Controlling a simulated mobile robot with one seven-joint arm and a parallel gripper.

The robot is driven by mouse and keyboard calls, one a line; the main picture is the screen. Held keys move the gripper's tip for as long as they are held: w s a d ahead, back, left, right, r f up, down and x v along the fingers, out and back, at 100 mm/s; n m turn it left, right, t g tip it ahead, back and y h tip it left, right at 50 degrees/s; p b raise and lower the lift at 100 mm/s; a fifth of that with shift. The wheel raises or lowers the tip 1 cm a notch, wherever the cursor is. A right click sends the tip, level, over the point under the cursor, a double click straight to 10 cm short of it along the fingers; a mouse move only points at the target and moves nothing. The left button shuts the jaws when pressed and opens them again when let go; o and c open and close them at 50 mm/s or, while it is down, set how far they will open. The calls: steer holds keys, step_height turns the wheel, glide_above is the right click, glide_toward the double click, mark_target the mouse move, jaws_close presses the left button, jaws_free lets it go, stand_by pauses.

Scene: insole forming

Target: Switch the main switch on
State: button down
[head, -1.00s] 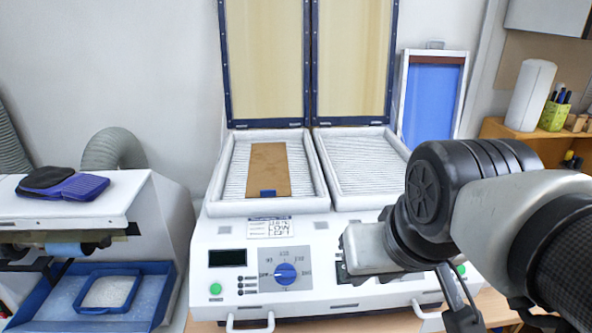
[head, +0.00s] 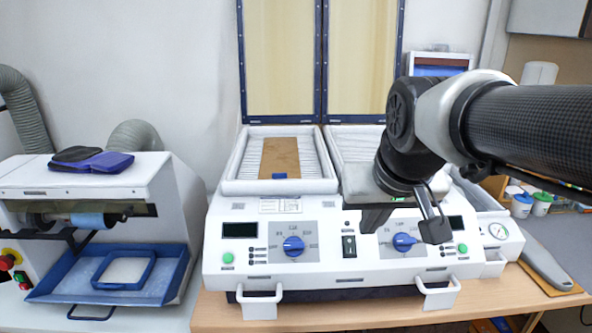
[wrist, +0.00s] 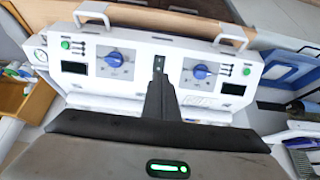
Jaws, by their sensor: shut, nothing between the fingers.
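The main switch (head: 349,246) is a small black rocker in the middle of the white machine's front panel, between two blue dials. It also shows in the wrist view (wrist: 158,63), just beyond my fingertips. My gripper (head: 372,222) is shut and empty, pointing down in front of the panel, a little above and right of the switch in the head view. In the wrist view the closed fingers (wrist: 157,84) line up with the switch. I cannot tell whether they touch the panel. The switch's position is too small to read.
The left blue dial (head: 293,246) and right blue dial (head: 403,242) flank the switch, with green buttons farther out. White handles (head: 259,303) stick out below the panel. A brown board (head: 281,157) lies in the left open tray. A grey machine with a blue tray (head: 60,287) stands left.

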mark_target(350, 249)
steer(key=shift+f, duration=0.1)
steer(key=x, duration=1.3)
steer(key=shift+w+f, duration=0.3)
steer(key=shift+w, duration=0.05)
steer(key=shift+f+b, duration=0.2)
steer(key=shift+b, duration=0.2)
steer(key=shift+r, duration=0.1)
steer(key=shift+r+p, duration=0.55)
steer(key=shift+r, duration=0.2)
